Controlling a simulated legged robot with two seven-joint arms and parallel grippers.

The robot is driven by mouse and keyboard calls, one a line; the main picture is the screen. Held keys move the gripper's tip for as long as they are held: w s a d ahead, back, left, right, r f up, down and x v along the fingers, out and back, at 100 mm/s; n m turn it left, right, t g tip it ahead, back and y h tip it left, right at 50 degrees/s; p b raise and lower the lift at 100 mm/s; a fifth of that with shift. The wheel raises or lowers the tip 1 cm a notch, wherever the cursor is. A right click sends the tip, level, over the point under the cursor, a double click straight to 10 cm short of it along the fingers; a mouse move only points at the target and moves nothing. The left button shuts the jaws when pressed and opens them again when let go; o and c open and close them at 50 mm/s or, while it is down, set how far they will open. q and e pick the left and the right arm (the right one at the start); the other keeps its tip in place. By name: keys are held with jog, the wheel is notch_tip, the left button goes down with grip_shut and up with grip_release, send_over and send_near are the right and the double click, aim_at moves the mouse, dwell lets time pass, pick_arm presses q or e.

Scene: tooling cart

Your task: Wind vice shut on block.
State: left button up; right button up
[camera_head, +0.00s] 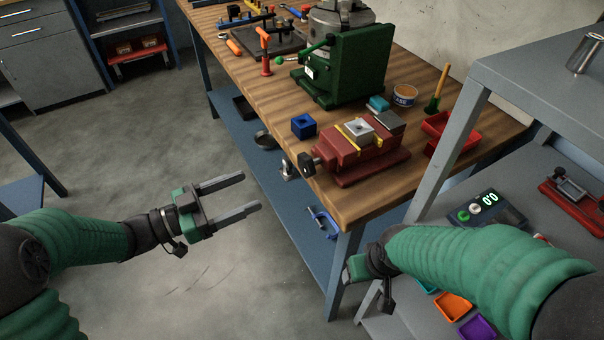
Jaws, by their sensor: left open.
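A red vice (345,151) sits near the front corner of the wooden bench. A silver block (359,131) with a hole in its top sits between the vice's yellow-edged jaws; I cannot tell whether both jaws touch it. The vice's dark handle (308,164) sticks out at its left end, towards the bench edge. My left gripper (251,191) is open and empty over the floor, left of the bench and apart from the handle. My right gripper (357,268) is in front of the bench's near leg, low and away from the vice; its fingers do not show clearly.
A blue block (304,126) stands left of the vice, with a green machine (345,65) behind. A tub (404,95), red bins (449,133) and a brush (436,92) are to the right. A grey shelf cart (538,70) stands at right. The floor at left is clear.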

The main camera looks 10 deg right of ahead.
aim_at(302, 168)
pick_arm(q)
jog(key=b+x, duration=0.2)
jog(key=x, duration=1.3)
jog(key=c, duration=1.4)
